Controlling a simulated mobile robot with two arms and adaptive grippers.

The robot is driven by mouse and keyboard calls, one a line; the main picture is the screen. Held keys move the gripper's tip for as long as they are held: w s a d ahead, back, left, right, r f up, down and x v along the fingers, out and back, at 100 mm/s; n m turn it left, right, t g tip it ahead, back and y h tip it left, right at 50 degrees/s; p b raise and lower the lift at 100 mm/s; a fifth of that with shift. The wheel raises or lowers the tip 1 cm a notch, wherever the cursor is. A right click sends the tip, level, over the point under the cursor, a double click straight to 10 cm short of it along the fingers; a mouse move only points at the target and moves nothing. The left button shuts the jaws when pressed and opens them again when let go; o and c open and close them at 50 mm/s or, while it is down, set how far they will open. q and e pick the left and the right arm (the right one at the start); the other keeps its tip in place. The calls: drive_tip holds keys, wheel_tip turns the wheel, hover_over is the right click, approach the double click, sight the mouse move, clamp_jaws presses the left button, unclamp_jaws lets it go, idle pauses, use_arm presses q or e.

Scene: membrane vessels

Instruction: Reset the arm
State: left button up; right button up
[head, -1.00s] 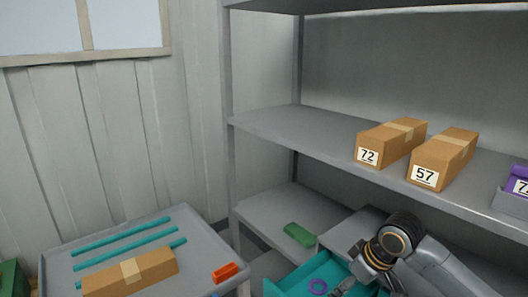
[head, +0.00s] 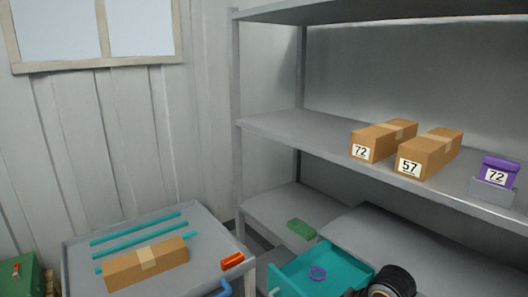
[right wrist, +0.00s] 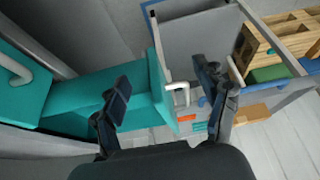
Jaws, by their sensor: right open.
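Beyond the fingers are a teal drawer (right wrist: 105,82) and a white handle (right wrist: 180,92). In the head view only a dark joint of my right arm (head: 392,281) shows at the bottom edge, in front of the open teal drawer (head: 292,284). My left gripper is in neither view.
Boxes labelled 72 (head: 378,141) and 57 (head: 430,153) stand on the shelf (head: 285,124), left of a purple 72 container (head: 498,170) in a grey holder. A cart (head: 205,236) holds teal rods, a cardboard box (head: 146,263) and an orange block (head: 232,261). A green block (head: 301,229) lies on the lower shelf.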

drive_tip(key=s+a+f+m, duration=0.25)
drive_tip(key=s+f, duration=0.45)
drive_tip(key=s, duration=0.5)
drive_tip(key=s+d+f+m+h, duration=0.1)
drive_tip(key=s+d+m, duration=0.15)
drive_tip(key=s, duration=0.35)
drive_tip(key=s+d+f+m+h, duration=0.1)
drive_tip(key=s+d+f+h, duration=0.1)
drive_tip(key=s+d, duration=0.35)
drive_tip(key=s+a+f+g, duration=0.1)
drive_tip(key=s+f, duration=0.1)
drive_tip(key=f, duration=1.2)
drive_tip(key=s+f, duration=0.2)
drive_tip(key=f, duration=1.2)
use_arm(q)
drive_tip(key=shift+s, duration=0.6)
use_arm(e)
drive_tip(key=s+d+f+g, duration=0.1)
drive_tip(key=s+d+f, duration=0.2)
drive_tip(key=s+f, duration=1.1)
drive_tip(key=shift+s+g, duration=0.3)
drive_tip(key=shift+s, duration=0.5)
